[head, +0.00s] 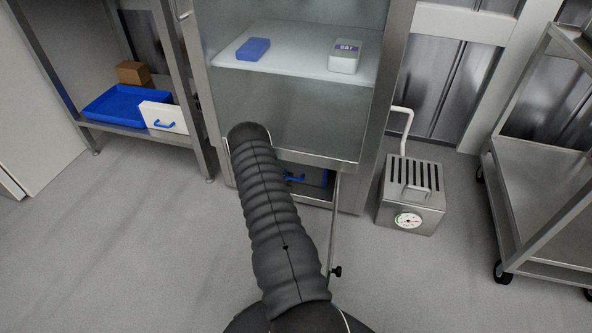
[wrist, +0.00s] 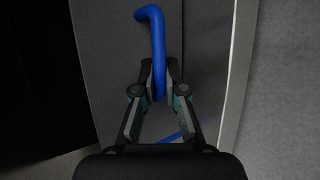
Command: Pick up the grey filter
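A grey panel, which looks like the front of the grey filter (wrist: 105,45), fills the middle of the wrist view and carries a blue bar handle (wrist: 153,22). My gripper (wrist: 159,82) has one finger on each side of this handle and looks shut on it. In the head view the blue handle (head: 293,178) shows in the low opening of the steel cabinet. My arm hides the left part of that opening and my gripper there. The filter's depth and back are hidden.
The cabinet (head: 385,100) holds a blue box (head: 253,48) and a white box (head: 345,57) on its shelf. A white panel with a blue handle (head: 177,117) leans by a blue tray (head: 118,104) at left. A gauge unit (head: 412,196) and steel cart (head: 540,180) stand right.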

